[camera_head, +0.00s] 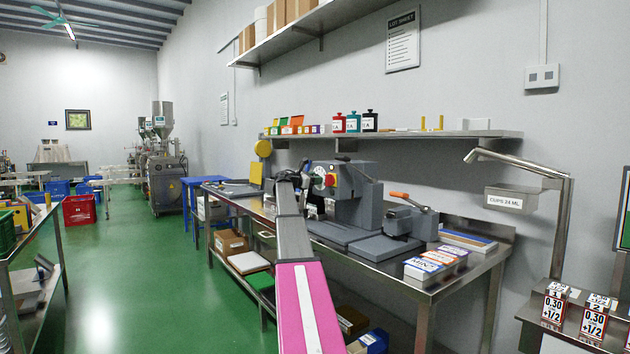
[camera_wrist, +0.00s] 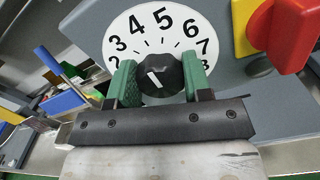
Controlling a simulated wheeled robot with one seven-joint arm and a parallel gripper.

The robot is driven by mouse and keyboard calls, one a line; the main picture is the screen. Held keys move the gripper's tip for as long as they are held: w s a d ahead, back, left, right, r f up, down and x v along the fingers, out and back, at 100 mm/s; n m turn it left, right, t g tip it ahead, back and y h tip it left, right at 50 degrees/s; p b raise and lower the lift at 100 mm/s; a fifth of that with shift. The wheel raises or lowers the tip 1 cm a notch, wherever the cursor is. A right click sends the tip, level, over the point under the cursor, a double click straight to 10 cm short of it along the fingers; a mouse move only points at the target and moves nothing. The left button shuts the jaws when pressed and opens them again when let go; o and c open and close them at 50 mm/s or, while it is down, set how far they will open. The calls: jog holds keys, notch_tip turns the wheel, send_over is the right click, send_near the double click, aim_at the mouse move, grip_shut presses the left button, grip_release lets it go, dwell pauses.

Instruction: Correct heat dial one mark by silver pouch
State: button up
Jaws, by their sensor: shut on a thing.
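The heat dial (camera_wrist: 116,28) is a white round plate with black numbers, 2 to 8 in view, on a grey machine (camera_head: 361,206). At its middle is a black knob (camera_wrist: 160,72) with a short white line slanting to the upper left, roughly toward the 3 and 4 side; the exact mark is unclear. My gripper (camera_wrist: 159,82) has its green-padded fingers on either side of the knob, shut on it. In the head view my gripper (camera_head: 304,180) is at the machine's left end, and the dial is mostly hidden there. I cannot make out a silver pouch.
A red switch (camera_wrist: 291,35) on a yellow plate (camera_wrist: 246,27) sits close right of the dial. An orange-handled lever device (camera_head: 405,222) and labelled boxes (camera_head: 436,262) stand on the steel bench to the right. A shelf (camera_head: 400,134) runs above.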

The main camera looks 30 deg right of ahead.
jog(key=shift+s+m, duration=0.1)
jog(key=shift+m, duration=2.7)
jog(key=o, duration=0.9)
jog(key=shift+o, duration=0.2)
jog(key=shift+a, duration=0.15)
jog(key=a, duration=1)
jog(key=shift+s+a, duration=0.3)
jog(key=shift+s, duration=0.15)
